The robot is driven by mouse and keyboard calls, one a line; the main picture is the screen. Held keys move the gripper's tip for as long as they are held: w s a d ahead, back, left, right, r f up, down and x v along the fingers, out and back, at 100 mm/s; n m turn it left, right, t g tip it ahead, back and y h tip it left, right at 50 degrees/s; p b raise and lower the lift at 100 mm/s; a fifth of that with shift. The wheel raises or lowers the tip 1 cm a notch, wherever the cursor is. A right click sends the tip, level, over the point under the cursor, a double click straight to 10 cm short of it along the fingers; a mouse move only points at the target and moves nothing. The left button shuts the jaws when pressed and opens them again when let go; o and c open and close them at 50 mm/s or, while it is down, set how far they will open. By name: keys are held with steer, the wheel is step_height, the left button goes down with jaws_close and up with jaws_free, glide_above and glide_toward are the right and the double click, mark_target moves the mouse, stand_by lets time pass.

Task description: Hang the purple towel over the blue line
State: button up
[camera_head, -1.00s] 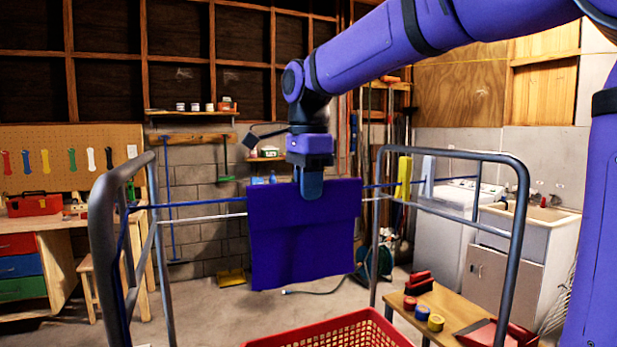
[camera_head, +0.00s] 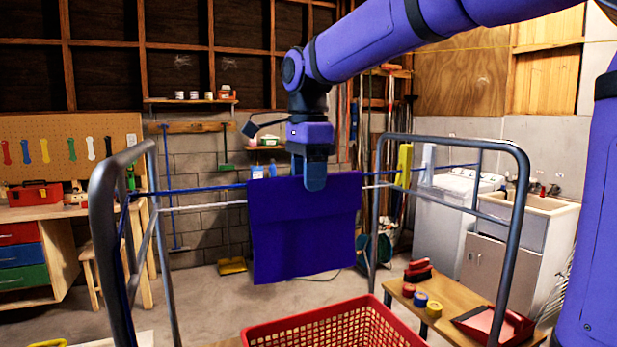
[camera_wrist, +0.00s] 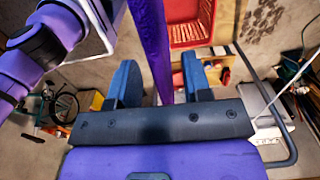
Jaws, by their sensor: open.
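The purple towel (camera_head: 304,236) hangs in the middle of the rack, draped at the blue line (camera_head: 205,189), with a shorter flap over a longer layer. In the wrist view the towel (camera_wrist: 153,45) shows edge-on as a narrow strip between the fingers. My gripper (camera_head: 315,184) is at the towel's top edge in the head view. In the wrist view my gripper (camera_wrist: 158,82) is open, with a finger on each side of the towel and gaps beside it. The line's stretch behind the towel is hidden.
A white line (camera_head: 200,207) runs just below the blue one. Grey rack frames (camera_head: 104,215) stand at both sides. A red basket (camera_head: 290,325) is below the towel. A low wooden bench (camera_head: 465,318) with coloured rolls is at right.

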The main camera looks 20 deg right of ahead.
step_height(320, 180, up, 10)
steer(key=r, duration=0.1)
steer(key=s+d+f+n+t, duration=0.2)
steer(key=s+d+f+n, duration=0.1)
steer(key=s+f+n, duration=0.6)
steer(key=s+d+f+n+t, duration=0.3)
steer(key=s+d+f+n, duration=0.1)
steer(key=s+f+n, duration=0.5)
steer(key=s+f, duration=0.2)
steer(key=s, duration=0.1)
steer(key=shift+f, duration=0.15)
steer(key=shift+s, duration=0.1)
stand_by(1.6)
